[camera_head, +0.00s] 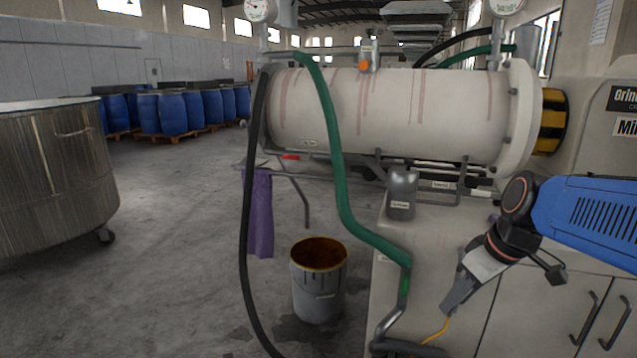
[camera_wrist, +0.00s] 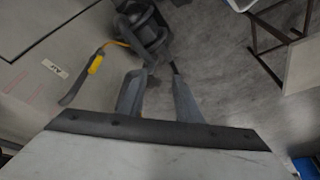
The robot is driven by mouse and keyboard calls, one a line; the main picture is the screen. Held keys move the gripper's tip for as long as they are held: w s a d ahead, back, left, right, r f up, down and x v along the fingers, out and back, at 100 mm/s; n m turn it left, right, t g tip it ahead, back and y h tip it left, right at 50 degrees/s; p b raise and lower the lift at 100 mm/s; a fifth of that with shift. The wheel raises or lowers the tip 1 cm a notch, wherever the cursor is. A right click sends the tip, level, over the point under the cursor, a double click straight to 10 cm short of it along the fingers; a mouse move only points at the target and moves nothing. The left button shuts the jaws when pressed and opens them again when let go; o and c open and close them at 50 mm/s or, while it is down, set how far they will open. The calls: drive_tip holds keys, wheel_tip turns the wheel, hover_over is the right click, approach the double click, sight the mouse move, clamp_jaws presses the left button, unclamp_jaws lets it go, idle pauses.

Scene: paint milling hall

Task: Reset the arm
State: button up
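My arm, with a blue link, reaches in from the right edge of the head view. My gripper (camera_head: 452,300) points down and to the left, in front of the mill's pale cabinet (camera_head: 400,275). In the wrist view my gripper (camera_wrist: 158,85) shows two grey fingers with a clear gap between them. It is open and nothing shows between the fingers. A dark grey fitting (camera_wrist: 145,30) with a yellow hose lies beyond the fingertips, close to the cabinet face with its "AIR" label.
The large cream mill cylinder (camera_head: 385,110) lies above the cabinet. A green hose (camera_head: 335,150) and a black hose (camera_head: 248,215) hang in front. A bucket (camera_head: 318,290) with brown contents and a steel vat (camera_head: 50,175) stand on the floor. Open floor lies between them.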

drive_tip(key=s+f+m+h, duration=0.1)
drive_tip(key=s+f+m, duration=0.1)
drive_tip(key=s, duration=0.4)
drive_tip(key=s+f+m+t+h, duration=0.1)
drive_tip(key=s+f+m, duration=0.1)
drive_tip(key=s+m, duration=0.2)
drive_tip(key=s+d, duration=0.1)
drive_tip(key=s, duration=0.1)
drive_tip(key=shift+s+f+t, duration=0.3)
drive_tip(key=shift+f, duration=0.1)
